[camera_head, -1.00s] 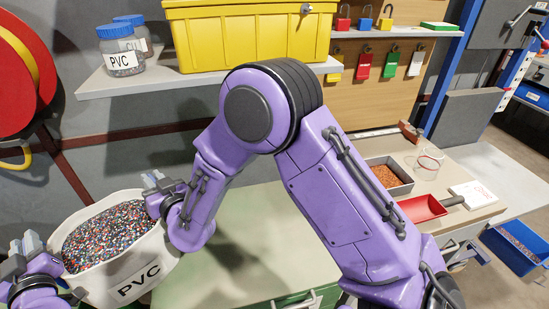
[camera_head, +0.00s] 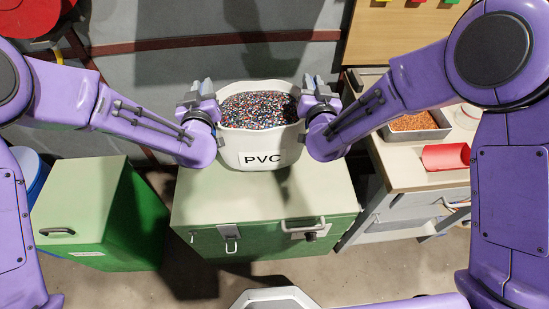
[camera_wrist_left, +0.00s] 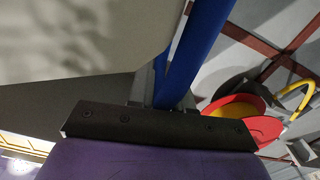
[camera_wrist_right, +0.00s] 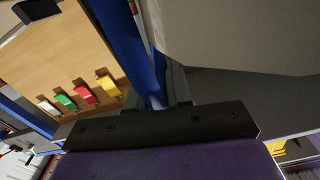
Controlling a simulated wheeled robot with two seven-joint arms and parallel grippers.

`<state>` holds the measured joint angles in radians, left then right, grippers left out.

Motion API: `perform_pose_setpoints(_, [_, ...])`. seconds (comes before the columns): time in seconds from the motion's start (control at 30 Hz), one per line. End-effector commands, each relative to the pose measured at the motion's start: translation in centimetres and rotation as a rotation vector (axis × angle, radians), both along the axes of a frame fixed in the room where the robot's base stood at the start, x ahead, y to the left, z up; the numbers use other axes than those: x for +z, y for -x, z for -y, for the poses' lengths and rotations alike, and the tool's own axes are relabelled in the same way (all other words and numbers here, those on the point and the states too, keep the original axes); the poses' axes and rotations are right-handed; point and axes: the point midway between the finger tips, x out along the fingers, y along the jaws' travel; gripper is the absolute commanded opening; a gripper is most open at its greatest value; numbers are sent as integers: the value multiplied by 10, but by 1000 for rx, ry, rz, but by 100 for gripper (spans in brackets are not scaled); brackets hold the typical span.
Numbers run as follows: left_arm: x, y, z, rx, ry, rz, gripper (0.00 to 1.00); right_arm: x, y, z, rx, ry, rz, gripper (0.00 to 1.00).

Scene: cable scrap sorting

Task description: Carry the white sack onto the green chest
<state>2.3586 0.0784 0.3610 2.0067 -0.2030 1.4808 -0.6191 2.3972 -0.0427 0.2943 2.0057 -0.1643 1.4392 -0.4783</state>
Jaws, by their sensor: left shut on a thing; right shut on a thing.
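The white sack (camera_head: 232,152) labelled PVC is full of mixed coloured pellets and hangs upright between my grippers. My left gripper (camera_head: 196,97) is shut on its left side, and my right gripper (camera_head: 319,95) is shut on its right side. A blue strap runs into the jaws in the left wrist view (camera_wrist_left: 190,55) and in the right wrist view (camera_wrist_right: 133,55). The green chest (camera_head: 265,205) is below the sack, its pale lid clear at the front. The sack overlaps the back of the lid; I cannot tell whether it touches.
Another green box (camera_head: 85,205) with a pale lid stands left of the chest. A workbench (camera_head: 405,175) on the right holds a tray of copper-coloured granules (camera_head: 418,132) and a red scoop (camera_head: 445,157). A wall stands close behind the sack.

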Motion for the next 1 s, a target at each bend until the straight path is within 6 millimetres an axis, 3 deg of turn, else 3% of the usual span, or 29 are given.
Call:
perform_pose_setpoints(0.47, [-2, 0, 5, -11, 4, 4, 0, -2, 0, -5, 11, -5, 4, 0])
perform_pose_setpoints(1.0, [-43, 0, 5, -11, 4, 5, 0, -43, 0, -5, 11, -5, 4, 0])
